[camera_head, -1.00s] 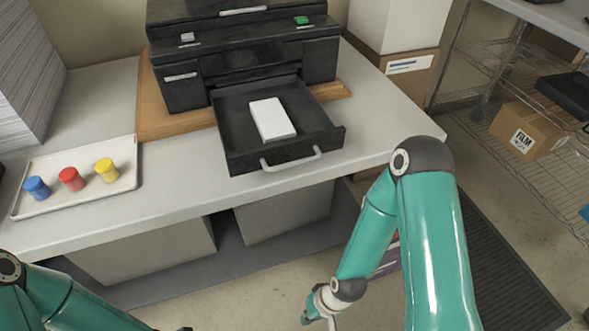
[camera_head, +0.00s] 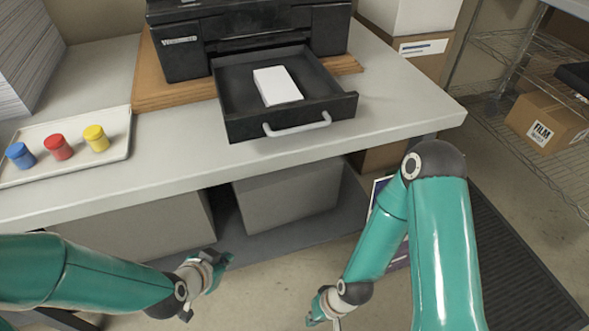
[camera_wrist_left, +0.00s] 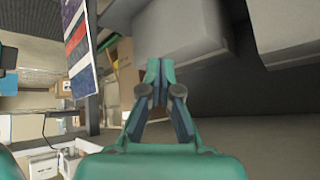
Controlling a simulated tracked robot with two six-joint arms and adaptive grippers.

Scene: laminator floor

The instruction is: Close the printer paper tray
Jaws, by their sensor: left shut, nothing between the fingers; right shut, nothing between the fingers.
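The black printer (camera_head: 260,30) stands on a wooden board at the back of the counter. Its paper tray (camera_head: 245,128) is pulled out toward me, with a light grey handle (camera_head: 297,125) on its front. A white stack of paper (camera_head: 277,86) lies in the tray. My left gripper (camera_head: 228,258) is shut and empty, below the counter's front edge and lower than the tray; its shut fingers show in the left wrist view (camera_wrist_left: 160,70). My right gripper (camera_head: 322,322) is low at the bottom of the head view, apart from the tray, shut and empty, partly cut off by the frame.
A white tray (camera_head: 110,158) with blue, red and yellow jars sits left on the counter (camera_head: 190,165). Grey boxes (camera_head: 290,200) stand under the counter. A wire shelf with a cardboard box (camera_head: 545,122) is at the right. The counter before the printer tray is clear.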

